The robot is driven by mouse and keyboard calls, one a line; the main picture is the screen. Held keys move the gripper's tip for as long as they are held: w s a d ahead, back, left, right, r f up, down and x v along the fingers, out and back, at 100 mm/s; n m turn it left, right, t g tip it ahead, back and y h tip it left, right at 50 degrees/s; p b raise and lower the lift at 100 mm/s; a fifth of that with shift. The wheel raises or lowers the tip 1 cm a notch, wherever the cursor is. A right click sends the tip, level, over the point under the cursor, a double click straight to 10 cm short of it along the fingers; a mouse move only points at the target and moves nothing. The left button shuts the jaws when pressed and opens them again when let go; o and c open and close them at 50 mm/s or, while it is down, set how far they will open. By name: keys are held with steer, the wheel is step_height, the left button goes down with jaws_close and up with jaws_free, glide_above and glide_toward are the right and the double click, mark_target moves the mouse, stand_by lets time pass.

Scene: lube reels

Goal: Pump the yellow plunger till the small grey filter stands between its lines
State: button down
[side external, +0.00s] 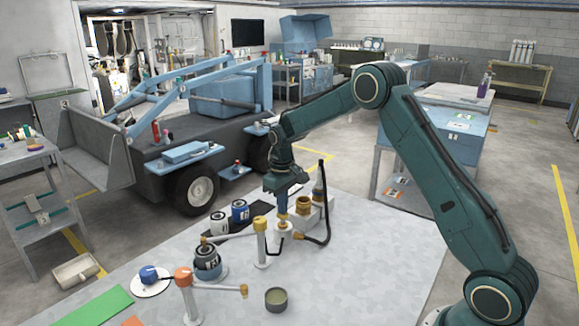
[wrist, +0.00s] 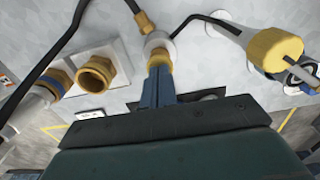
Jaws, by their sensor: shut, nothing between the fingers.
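My gripper (side external: 283,213) points straight down with its blue fingers shut and empty. The fingertips are right at the top of the yellow plunger (side external: 283,224), which rises from a short white cylinder; I cannot tell if they touch. In the wrist view, the fingers (wrist: 158,75) cover part of the plunger (wrist: 158,57). A dark grey filter (side external: 208,260) with a white label stands on a blue-grey stand, under the spout of a yellow-capped post (side external: 261,240). Its lines and level are too small to read.
An orange-capped post (side external: 184,282) stands at the front, its spout reaching beside an open grey cup (side external: 276,300). A blue can (side external: 240,211) and a dark can (side external: 220,223) stand behind. A white block with brass sockets (wrist: 97,72) and a black hose (side external: 326,215) flank the plunger. The table's right side is clear.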

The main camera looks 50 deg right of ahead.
steer(key=shift+r, duration=2.65)
steer(key=shift+s+a+r, duration=0.2)
steer(key=shift+s+r, duration=0.05)
steer(key=shift+r, duration=0.3)
steer(key=s+a+r+t, duration=0.1)
steer(key=s+a+r, duration=0.3)
steer(key=s+r, duration=0.3)
steer(key=s+a+r+t, duration=0.2)
steer(key=s+a+r, duration=0.2)
steer(key=s+r, duration=0.3)
steer(key=s+a+f+t, duration=0.1)
steer(key=s+a, duration=0.3)
steer(key=s, duration=1.5)
steer(key=shift+s+t, duration=0.35)
steer(key=shift+t, duration=0.45)
steer(key=shift+w, duration=0.1)
